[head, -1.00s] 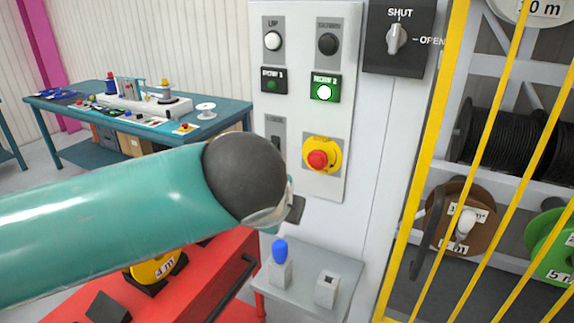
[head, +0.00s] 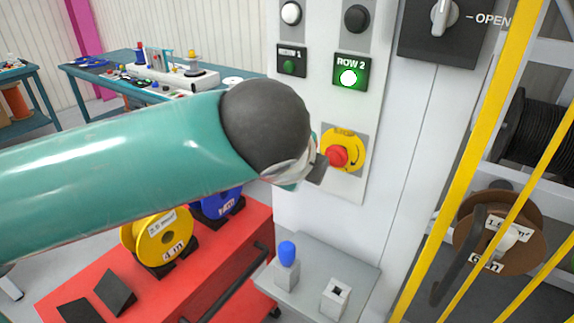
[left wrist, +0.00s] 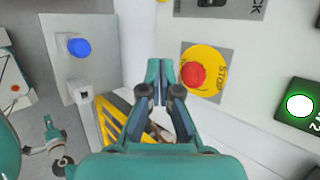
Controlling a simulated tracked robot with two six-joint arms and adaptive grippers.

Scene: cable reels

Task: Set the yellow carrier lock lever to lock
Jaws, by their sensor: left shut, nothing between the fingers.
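I cannot make out a yellow lock lever clearly. In the left wrist view a grey plate (left wrist: 246,10) with part of a word ending in "CK" is cut off at the top edge, with a dark part on it. In the head view my left arm covers the part of the panel left of the stop button. My left gripper (left wrist: 161,72) is shut and empty, its fingers in front of the panel beside the red stop button (left wrist: 193,75). In the head view the gripper (head: 318,168) is mostly hidden behind my arm. My right gripper is not in view.
The red stop button on its yellow plate (head: 354,138) is very close to my left gripper. Below is a grey shelf (head: 314,276) with a blue-capped post (head: 287,254). Yellow bars (head: 465,150) stand at right. A red cart (head: 215,265) carries reels.

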